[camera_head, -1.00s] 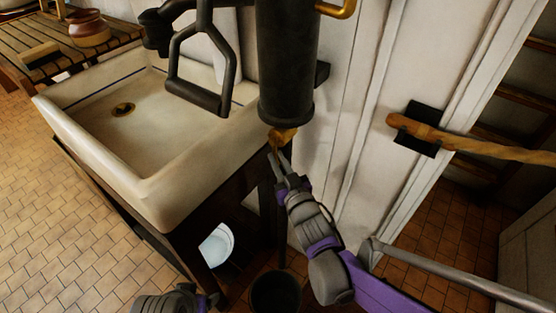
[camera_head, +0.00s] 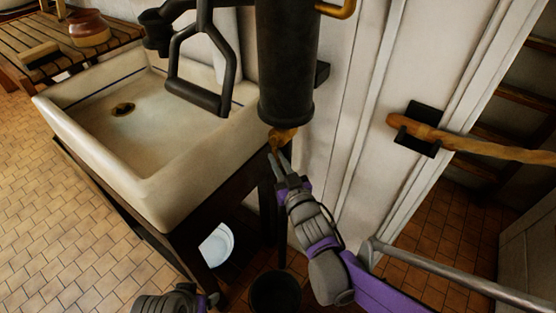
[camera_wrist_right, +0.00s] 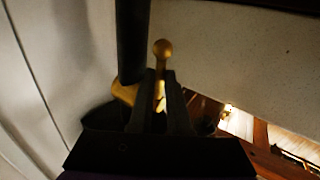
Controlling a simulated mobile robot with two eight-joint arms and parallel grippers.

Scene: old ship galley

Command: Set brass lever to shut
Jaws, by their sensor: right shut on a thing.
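The brass lever (camera_head: 276,143) sits at the foot of the dark pump cylinder (camera_head: 287,65), beside the sink's right front corner. In the right wrist view the lever (camera_wrist_right: 162,50) shows a round knob end standing above my fingertips, with more brass to the left of the fingers. My right gripper (camera_head: 278,157) reaches up from below and is shut on the brass lever; the wrist view shows its two dark fingers (camera_wrist_right: 161,85) around the brass. Part of the lever is hidden by the fingers. My left gripper (camera_head: 190,300) is low at the bottom edge, and its fingers do not show clearly.
A cream sink (camera_head: 150,200) on a dark stand is left of the pump. The pump's dark handle (camera_head: 200,85) hangs over it. A dark bucket (camera_head: 275,292) and a white bowl (camera_head: 217,245) are below.

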